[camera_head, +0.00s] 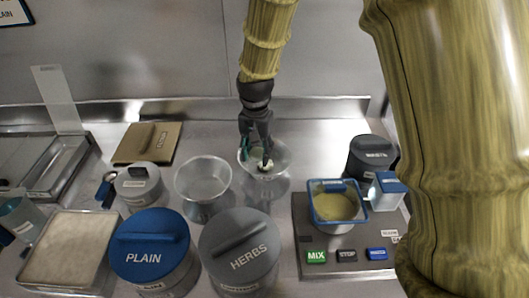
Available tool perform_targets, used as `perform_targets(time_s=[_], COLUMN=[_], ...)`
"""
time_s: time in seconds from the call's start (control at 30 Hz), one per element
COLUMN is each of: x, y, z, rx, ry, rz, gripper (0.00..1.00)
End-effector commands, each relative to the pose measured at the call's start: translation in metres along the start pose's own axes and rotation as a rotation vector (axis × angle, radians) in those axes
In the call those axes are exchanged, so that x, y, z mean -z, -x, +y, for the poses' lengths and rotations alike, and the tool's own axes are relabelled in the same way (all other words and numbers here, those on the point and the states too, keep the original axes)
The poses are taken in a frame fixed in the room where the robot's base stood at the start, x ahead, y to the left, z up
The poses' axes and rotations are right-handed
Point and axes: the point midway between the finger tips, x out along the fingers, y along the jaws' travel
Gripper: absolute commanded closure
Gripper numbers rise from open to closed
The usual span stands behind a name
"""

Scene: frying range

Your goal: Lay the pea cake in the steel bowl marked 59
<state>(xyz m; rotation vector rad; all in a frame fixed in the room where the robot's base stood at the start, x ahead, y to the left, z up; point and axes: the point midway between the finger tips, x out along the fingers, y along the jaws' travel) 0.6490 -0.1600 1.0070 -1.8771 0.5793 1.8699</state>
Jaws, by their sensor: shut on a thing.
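My gripper (259,152) points down over the right one of two shiny round bowls (266,185), with its fingertips at or just inside the rim. It is shut on a small pale, greenish piece (266,164), likely the pea cake, partly hidden by the fingers. I cannot tell whether the piece touches the bowl. The other bowl (203,186) stands just to the left and looks empty. No 59 can be read on either bowl.
Lidded pots marked PLAIN (150,250) and HERBS (239,252) stand in front of the bowls. A mixer base (345,256) bears a blue-rimmed tub (338,205) at right. A pale-filled tray (68,250) lies front left.

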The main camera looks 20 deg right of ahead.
Motion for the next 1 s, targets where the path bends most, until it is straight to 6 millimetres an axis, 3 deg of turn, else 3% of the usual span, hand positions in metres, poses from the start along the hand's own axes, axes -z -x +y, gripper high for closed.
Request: perform_targets(time_s=[0.1, 0.27, 0.47, 0.73, 1.0], x=[0.016, 0.027, 0.028, 0.027, 0.028], y=[0.000, -0.002, -0.010, -0.034, -0.038], z=[0.009, 0.015, 0.016, 0.016, 0.016], rx=[0.000, 0.000, -0.002, -0.001, 0.000], ry=[-0.001, 0.001, 0.001, 0.001, 0.001], rz=[-0.002, 0.000, -0.002, -0.003, 0.000], gripper=[0.69, 0.69, 0.69, 0.69, 0.69])
